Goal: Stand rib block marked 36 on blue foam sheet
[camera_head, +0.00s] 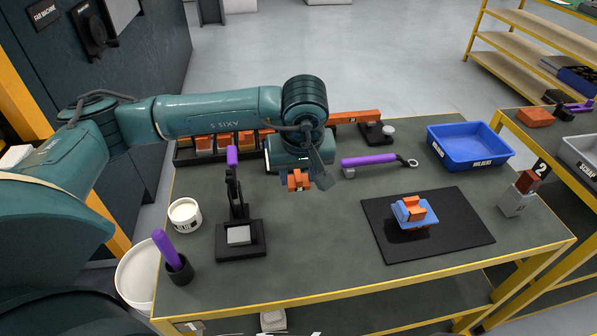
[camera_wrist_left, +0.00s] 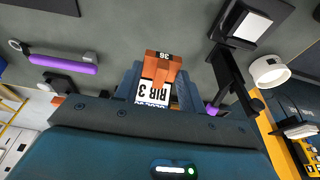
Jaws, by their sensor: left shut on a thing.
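The copper-coloured rib block (camera_head: 299,181) is held in my left gripper (camera_head: 298,186), above the table and left of the black mat. In the left wrist view the rib block (camera_wrist_left: 158,75) shows "36" on its end and a white label reading "RIB 3", partly hidden by the gripper. The jaws (camera_wrist_left: 155,92) are shut on it from both sides. The blue foam sheet (camera_head: 402,216) is on the black mat, right of the gripper. An orange block sits on top of the sheet, and orange shows beneath its edge. My right gripper is not in view.
The black mat (camera_head: 455,235) has bare room around the stack. A blue bin (camera_head: 470,150) stands behind it. A purple-handled tool (camera_head: 368,160) lies between arm and bin. A press with a purple lever (camera_head: 241,240) stands left. A rack with several orange blocks (camera_head: 222,143) is behind the arm.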

